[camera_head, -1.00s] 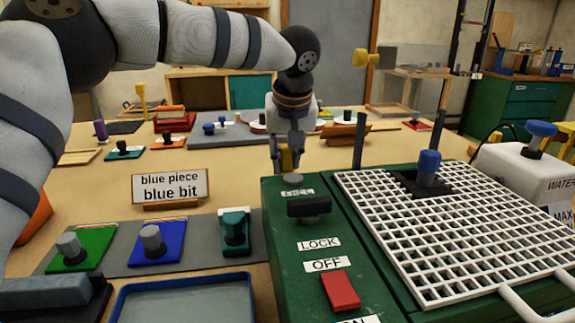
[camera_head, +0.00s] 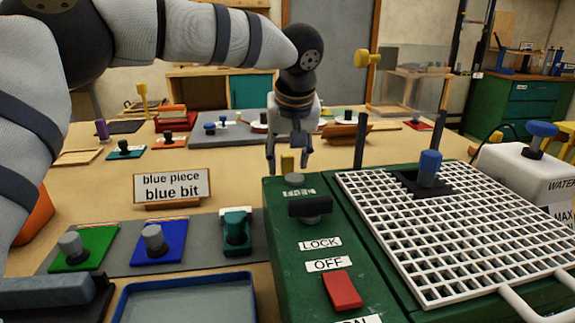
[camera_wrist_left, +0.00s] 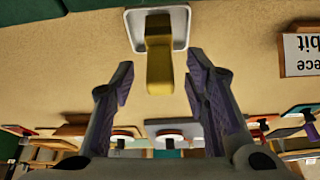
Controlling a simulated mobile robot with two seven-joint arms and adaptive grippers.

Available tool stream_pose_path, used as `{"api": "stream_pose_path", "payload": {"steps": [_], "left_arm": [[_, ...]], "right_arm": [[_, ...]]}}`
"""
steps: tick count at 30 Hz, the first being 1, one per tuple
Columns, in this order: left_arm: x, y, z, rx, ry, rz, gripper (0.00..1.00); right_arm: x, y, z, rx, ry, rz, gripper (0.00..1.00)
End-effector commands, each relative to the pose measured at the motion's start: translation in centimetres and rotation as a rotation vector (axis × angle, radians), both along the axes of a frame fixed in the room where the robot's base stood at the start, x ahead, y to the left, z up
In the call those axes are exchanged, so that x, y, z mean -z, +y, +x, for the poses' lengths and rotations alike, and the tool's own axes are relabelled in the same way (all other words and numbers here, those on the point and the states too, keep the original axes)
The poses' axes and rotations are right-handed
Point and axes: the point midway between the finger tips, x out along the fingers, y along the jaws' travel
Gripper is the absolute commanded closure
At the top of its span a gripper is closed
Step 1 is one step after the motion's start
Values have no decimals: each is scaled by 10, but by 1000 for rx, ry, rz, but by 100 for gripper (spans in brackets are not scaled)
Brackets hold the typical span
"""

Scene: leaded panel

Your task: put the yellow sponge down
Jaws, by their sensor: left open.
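The yellow sponge (camera_wrist_left: 159,60) stands on a small white tray (camera_wrist_left: 180,28) on the table, as the left wrist view shows. In the head view only a bit of the sponge (camera_head: 287,162) shows behind the green machine. My left gripper (camera_head: 290,165) is open above it, its fingers spread apart and clear of the sponge; in the left wrist view the fingers (camera_wrist_left: 160,75) have a gap on both sides of it. My right gripper is not in view.
The green machine (camera_head: 285,250) with a white grid (camera_head: 450,230) stands close in front of the sponge. A "blue piece blue bit" sign (camera_head: 172,187) is to the left. Green (camera_head: 83,250) and blue (camera_head: 160,243) pieces with grey knobs lie on a grey mat.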

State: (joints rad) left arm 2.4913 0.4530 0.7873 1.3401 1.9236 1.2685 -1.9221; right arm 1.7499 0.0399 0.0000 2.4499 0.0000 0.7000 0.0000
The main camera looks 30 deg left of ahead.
Motion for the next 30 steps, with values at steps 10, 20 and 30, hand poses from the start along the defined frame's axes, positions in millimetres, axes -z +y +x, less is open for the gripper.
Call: {"api": "stream_pose_path", "payload": {"steps": [10,20,30], "left_arm": [[-82,-20,-26,0,-6,0,58],[-91,-22,-31,0,-1,0,58],[-91,-22,-31,0,-1,0,58]], "right_arm": [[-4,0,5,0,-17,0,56],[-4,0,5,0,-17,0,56],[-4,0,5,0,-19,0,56]]}}
